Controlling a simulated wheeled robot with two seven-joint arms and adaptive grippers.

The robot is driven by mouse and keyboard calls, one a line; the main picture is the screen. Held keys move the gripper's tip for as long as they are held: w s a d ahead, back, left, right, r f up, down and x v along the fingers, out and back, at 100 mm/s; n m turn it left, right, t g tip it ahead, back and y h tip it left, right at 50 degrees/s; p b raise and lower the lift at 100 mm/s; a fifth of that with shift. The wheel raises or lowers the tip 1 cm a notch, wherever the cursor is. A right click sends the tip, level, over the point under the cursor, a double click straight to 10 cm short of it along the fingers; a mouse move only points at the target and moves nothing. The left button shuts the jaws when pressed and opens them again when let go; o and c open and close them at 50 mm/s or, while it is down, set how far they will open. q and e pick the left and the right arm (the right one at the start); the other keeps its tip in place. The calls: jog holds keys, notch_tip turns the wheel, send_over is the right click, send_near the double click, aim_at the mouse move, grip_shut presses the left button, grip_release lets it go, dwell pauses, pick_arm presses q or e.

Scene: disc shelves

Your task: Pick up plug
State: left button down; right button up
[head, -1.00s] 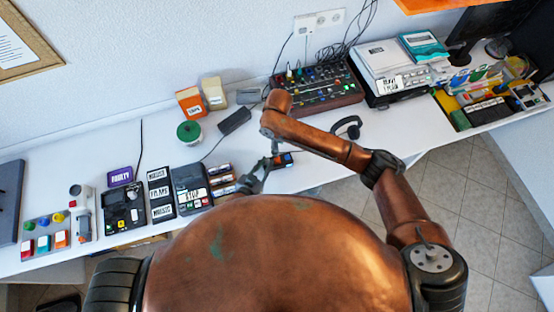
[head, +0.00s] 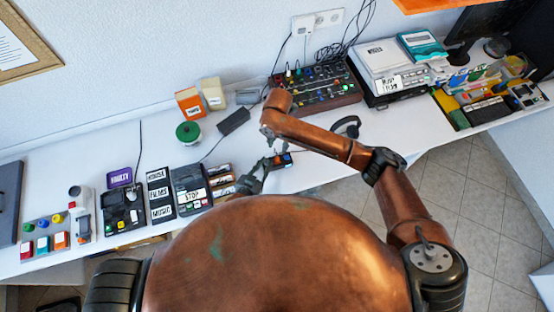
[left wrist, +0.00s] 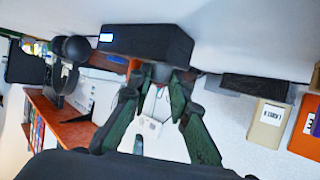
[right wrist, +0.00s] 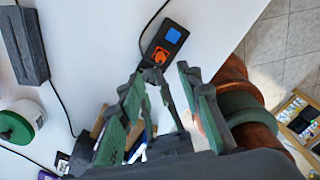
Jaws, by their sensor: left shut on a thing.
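A small black box (head: 283,160) with an orange and a blue patch lies near the desk's front edge. It also shows in the right wrist view (right wrist: 165,45), with a cable beside it. My left gripper (left wrist: 160,76) is at the box, its fingertips closed together on a small dark piece, which I take as the plug (left wrist: 160,71); the fingers hide most of it. The box looms large in the left wrist view (left wrist: 150,42). My right gripper (right wrist: 168,76) is open, its fingers apart, close to the end of the box with the orange patch.
A black adapter (head: 234,121) and a green-lidded tub (head: 188,132) lie towards the wall. A black headset (head: 347,126) is to the right. Panels and labelled boxes crowd the left.

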aim_at(277, 157)
jog(key=f, duration=1.1)
jog(key=shift+s+a, duration=0.1)
jog(key=shift+s, duration=0.1)
jog(key=shift+c, duration=0.6)
jog(key=shift+r, duration=0.1)
grip_shut()
